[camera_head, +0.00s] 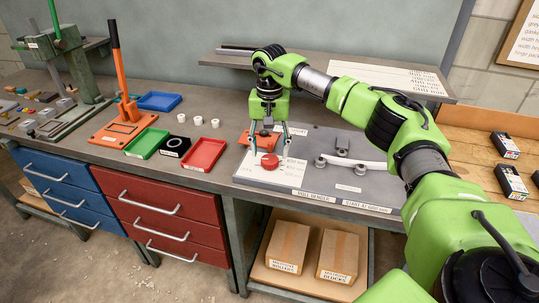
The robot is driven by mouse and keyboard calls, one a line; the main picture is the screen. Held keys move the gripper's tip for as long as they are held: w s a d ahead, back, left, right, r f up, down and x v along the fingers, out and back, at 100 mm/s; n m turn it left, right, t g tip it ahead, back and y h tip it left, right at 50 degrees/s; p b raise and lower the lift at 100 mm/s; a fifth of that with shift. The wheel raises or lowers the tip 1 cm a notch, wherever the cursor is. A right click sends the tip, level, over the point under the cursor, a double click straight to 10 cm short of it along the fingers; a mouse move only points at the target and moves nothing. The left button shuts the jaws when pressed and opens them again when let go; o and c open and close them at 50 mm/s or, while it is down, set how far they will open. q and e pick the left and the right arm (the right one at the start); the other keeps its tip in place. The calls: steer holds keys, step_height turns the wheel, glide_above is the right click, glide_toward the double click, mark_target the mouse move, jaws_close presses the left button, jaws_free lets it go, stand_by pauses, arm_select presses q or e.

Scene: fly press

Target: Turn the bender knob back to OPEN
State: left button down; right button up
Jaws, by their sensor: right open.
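The red bender knob (270,161) sits on the left part of the grey bender plate (330,183), in front of an orange block (257,141). The lettering near the knob is too small to read, so its setting cannot be told. My right gripper (269,152) points down over the knob. Its two fingers are open, one to each side of the knob; whether they touch it cannot be told. My left gripper is not in view.
A metal bar (362,165) lies across posts on the plate. Left of it are a red tray (205,154), a green tray (147,143) and an orange lever press (122,128). A shelf (222,60) stands behind. Boxes (288,246) lie below the bench.

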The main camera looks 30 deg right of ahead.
mark_target(269, 159)
step_height(269, 159, up, 9)
stand_by(0.3)
stand_by(0.4)
